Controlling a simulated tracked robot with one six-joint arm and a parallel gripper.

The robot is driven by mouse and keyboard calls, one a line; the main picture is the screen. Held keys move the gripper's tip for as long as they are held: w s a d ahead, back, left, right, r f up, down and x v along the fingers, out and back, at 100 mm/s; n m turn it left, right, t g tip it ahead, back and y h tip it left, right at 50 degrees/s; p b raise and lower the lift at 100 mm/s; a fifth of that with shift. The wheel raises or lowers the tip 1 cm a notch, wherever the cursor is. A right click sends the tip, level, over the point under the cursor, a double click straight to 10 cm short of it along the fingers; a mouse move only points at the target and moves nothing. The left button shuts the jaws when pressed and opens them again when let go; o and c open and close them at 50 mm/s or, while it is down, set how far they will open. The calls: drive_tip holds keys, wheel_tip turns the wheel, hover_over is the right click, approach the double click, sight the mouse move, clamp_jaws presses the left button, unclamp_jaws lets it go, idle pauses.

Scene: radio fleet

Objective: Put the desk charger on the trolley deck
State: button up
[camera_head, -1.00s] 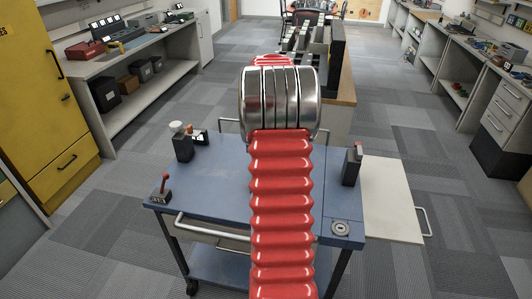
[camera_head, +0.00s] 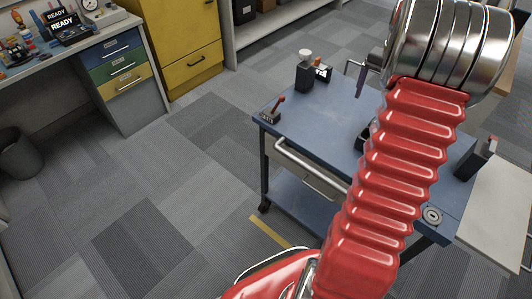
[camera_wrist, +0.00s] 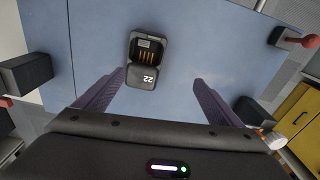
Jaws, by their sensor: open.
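The desk charger (camera_wrist: 146,76) is a small black unit marked 22, with an open pocket showing gold contacts. In the wrist view it rests on the blue trolley deck (camera_wrist: 200,35), near its middle. My gripper (camera_wrist: 159,77) is open, its purple fingers on either side of the charger with clear gaps; the charger sits nearer the left finger. I cannot tell the height of the fingertips above the deck. In the head view the trolley deck (camera_head: 318,115) is at the right, and my red arm hides most of the charger and gripper.
On the deck stand a red-levered block (camera_head: 272,112), a black unit with a pale knob (camera_head: 305,74), a black block (camera_head: 478,160) and a round metal disc (camera_head: 432,215). A pale side leaf (camera_head: 500,205) adjoins the deck. Open carpet lies left of the trolley.

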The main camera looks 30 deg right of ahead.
drive_tip(key=a+r+n+t+h, duration=0.1)
drive_tip(key=a+r+n, duration=0.3)
drive_tip(key=a, duration=0.9)
drive_tip(key=a+r+n+t, duration=0.15)
drive_tip(key=a+r, duration=0.45)
drive_tip(key=a, duration=0.6)
drive_tip(key=s+a+n+t, duration=0.1)
drive_tip(key=s+a+n, duration=0.2)
drive_tip(key=s+a, duration=0.3)
drive_tip(key=s+a+f+n+t+y, duration=0.1)
drive_tip(key=s+a+n, duration=0.3)
drive_tip(key=a, duration=1)
drive_tip(key=shift+s+f+t, duration=0.3)
drive_tip(key=shift+s+t, duration=0.05)
drive_tip(key=shift+s, duration=0.7)
drive_tip(key=shift+a, duration=0.1)
